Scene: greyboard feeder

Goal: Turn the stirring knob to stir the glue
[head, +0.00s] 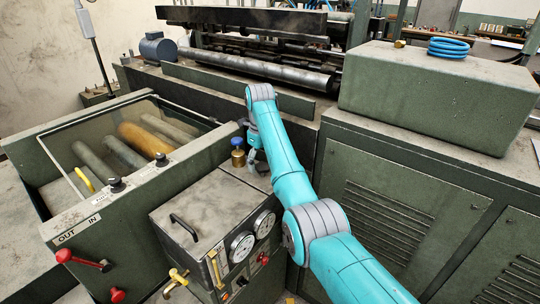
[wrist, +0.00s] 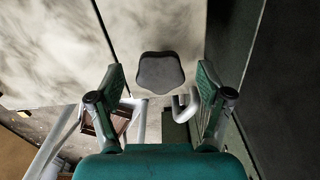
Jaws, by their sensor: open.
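A dark grey lobed knob (wrist: 160,72) shows in the wrist view, face on; I take it for the stirring knob. It is in line with the gap between the two green fingers of my gripper (wrist: 161,84). The fingers are wide apart, with clear room on both sides of the knob and nothing held. How far the knob is from the fingertips I cannot tell. In the head view my gripper (head: 250,142) is small and partly hidden by my arm, near a blue-topped brass fitting (head: 238,153).
A pale bent hook (wrist: 185,104) shows just below the knob, close to the right finger. A dark green panel (wrist: 260,75) stands to the right. In the head view, a gauge box (head: 205,215) and the glass-covered roller trough (head: 65,133) lie to the left.

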